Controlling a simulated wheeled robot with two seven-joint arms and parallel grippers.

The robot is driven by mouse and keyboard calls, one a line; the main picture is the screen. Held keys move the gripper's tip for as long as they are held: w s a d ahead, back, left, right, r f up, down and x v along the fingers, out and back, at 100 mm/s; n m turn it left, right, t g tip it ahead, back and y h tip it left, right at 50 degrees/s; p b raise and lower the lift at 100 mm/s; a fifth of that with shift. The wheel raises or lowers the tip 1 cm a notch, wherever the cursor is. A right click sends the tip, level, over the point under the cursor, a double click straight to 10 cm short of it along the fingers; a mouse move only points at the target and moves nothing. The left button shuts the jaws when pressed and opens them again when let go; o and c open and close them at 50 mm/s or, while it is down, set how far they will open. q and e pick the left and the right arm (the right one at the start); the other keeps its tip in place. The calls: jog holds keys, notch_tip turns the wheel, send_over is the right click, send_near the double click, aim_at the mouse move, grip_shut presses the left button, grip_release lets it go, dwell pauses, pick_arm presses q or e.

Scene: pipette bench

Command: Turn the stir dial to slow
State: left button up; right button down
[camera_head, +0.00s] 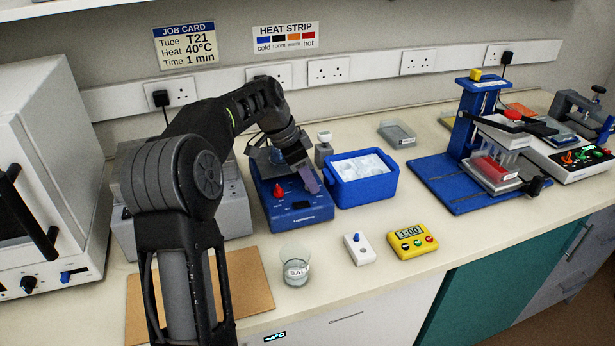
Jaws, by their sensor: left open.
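A blue bench device (285,218) stands left of centre, with a red knob (279,190) on its sloping front and small dark markings beside it. I cannot read its label or tell which setting the knob points to. My left gripper (308,180) is over the right side of this device, pointing down, to the right of the red knob and apart from it. It is open, with nothing seen between its fingers. My left arm and gripper hide much of the device's top. My right gripper is out of view.
A blue ice box (345,190) stands close to the right of the device. A beaker (295,272), a white switch box (359,250) and a yellow timer (412,242) stand in front. A grey block unit (240,212) is on the left. A blue stand (440,185) is at right.

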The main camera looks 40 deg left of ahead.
pick_arm(q)
jog(key=v, duration=0.7)
jog(key=shift+r, duration=0.35)
jog(key=shift+s+a, duration=0.1)
jog(key=shift+s, duration=0.05)
